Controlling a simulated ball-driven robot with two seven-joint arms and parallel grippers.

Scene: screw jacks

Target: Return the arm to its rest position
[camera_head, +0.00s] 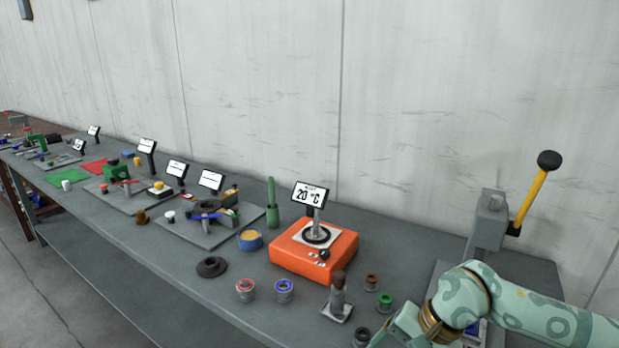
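My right arm, pale green with brass-coloured rings, comes in from the lower right. My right gripper (398,330) is at the bottom edge, low over the front right of the grey bench (160,262). Its fingertips are cut off or hidden, so I cannot tell whether it is open or holds anything. It is close to a small dark ring-topped piece (362,337). My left gripper is not in view.
An orange box with a "20 °C" display (341,250) stands mid-bench. A press with a yellow, black-knobbed lever (528,203) rises behind my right arm. Small cups (284,291), a brown-handled stamp (337,300) and a black ring (211,267) stand near the front edge.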

